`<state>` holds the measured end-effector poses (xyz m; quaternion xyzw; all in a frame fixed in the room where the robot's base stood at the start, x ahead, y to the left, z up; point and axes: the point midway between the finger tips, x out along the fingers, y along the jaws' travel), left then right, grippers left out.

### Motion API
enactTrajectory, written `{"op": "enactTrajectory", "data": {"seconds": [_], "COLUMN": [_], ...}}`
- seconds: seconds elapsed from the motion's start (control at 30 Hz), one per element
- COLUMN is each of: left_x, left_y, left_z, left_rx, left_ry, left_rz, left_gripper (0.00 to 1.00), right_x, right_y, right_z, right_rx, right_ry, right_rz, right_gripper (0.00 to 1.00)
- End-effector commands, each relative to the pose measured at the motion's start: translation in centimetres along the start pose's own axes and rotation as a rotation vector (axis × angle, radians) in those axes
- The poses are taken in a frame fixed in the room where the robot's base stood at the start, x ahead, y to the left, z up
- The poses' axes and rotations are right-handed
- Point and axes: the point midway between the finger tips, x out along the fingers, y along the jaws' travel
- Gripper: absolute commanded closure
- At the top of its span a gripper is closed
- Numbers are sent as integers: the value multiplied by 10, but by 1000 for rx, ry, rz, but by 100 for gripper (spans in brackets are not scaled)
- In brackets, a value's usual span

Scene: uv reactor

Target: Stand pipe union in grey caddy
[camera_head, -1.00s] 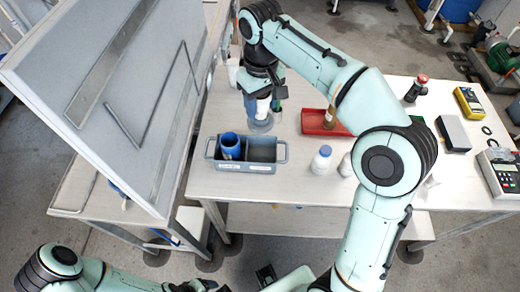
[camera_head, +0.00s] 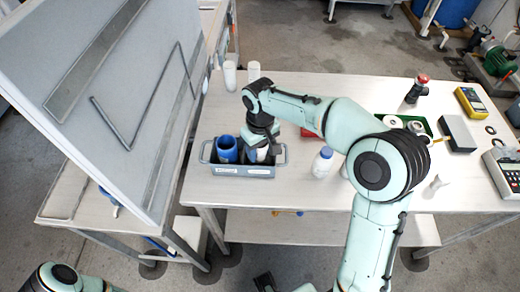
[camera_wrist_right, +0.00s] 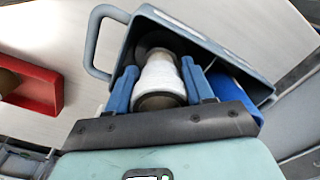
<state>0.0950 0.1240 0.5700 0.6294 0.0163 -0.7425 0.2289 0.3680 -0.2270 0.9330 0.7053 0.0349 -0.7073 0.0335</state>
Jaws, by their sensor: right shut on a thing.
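The grey caddy (camera_head: 206,154) stands at the table's left front, with two compartments and end handles. A blue cylinder (camera_head: 227,147) stands in its left compartment. My right gripper (camera_head: 258,150) points down over the right compartment. It is shut on the white pipe union (camera_head: 262,155), which is mostly hidden in the head view. In the right wrist view the union (camera_wrist_right: 160,73) sits between the blue fingers (camera_wrist_right: 162,85), within the outline of the caddy (camera_wrist_right: 128,60). I cannot tell whether it touches the caddy floor. My left gripper is out of view.
A white bottle (camera_head: 322,161) stands right of the caddy. A red tray (camera_wrist_right: 42,85) lies behind, mostly hidden by my arm in the head view. A large grey panel (camera_head: 110,90) stands close on the left. White cups (camera_head: 229,76) stand behind the caddy.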

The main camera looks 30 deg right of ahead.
Motion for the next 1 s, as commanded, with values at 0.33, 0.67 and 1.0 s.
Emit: {"op": "enactTrajectory", "data": {"seconds": [0.33, 0.67, 1.0], "left_x": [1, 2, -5], "left_y": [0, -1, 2], "left_z": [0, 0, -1], "left_rx": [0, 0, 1], "left_ry": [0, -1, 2], "left_rz": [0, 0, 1], "left_gripper": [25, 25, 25], "right_x": [3, 5, -25], "right_y": [0, 0, 0], "right_z": [0, 0, -1], "right_rx": [0, 0, 0], "right_ry": [3, 1, 6], "right_rz": [0, 0, 0], "right_gripper": [86, 38, 38]}}
